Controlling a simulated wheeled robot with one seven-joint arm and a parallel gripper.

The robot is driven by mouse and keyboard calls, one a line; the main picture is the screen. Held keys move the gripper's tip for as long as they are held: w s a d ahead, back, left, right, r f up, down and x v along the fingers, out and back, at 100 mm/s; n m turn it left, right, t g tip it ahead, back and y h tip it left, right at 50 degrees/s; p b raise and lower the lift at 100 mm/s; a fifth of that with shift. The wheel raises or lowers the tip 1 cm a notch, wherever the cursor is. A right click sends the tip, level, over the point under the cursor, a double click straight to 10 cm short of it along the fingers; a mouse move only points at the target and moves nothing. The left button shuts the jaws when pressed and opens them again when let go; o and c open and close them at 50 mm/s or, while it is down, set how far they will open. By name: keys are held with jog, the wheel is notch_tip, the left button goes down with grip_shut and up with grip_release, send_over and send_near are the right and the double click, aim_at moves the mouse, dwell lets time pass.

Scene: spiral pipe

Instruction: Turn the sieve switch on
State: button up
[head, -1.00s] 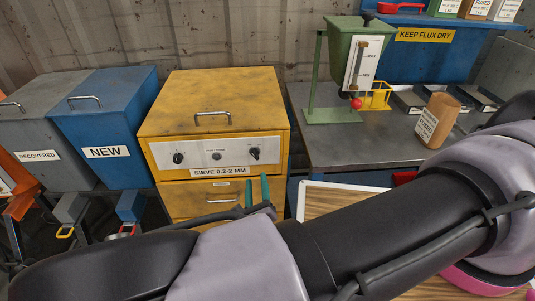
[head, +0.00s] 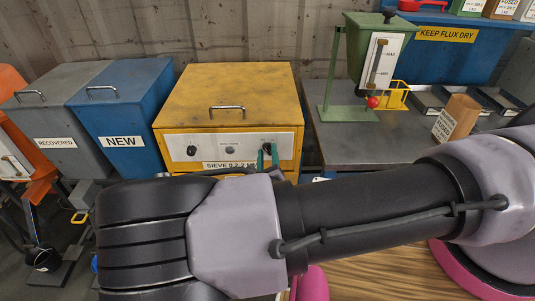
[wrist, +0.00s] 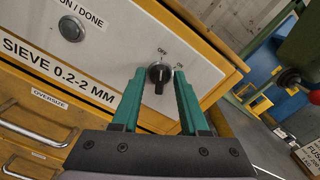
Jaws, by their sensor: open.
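The yellow sieve cabinet (head: 228,100) has a white front panel with a black rotary switch (wrist: 158,74) at its right end. The switch's pointer runs roughly up and down in that picture. My gripper (wrist: 157,82) is open, its two green fingers on either side of the switch knob. I cannot tell whether they touch it. In the head view my gripper (head: 267,155) is at the panel's right end, partly covering the knob and the sieve label.
A round button (wrist: 71,28) and a left knob (head: 191,150) are on the same panel. Drawers (wrist: 40,118) lie below. The blue NEW bin (head: 122,110) stands left, and a grey bench (head: 355,150) with a green hopper (head: 372,50) stands right.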

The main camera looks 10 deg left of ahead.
grip_shut()
jog(key=shift+m, duration=0.3)
jog(key=m, duration=0.5)
jog(key=shift+d, duration=0.15)
jog(key=m, duration=0.6)
jog(key=shift+d, duration=0.1)
jog(key=shift+m, duration=0.3)
grip_release()
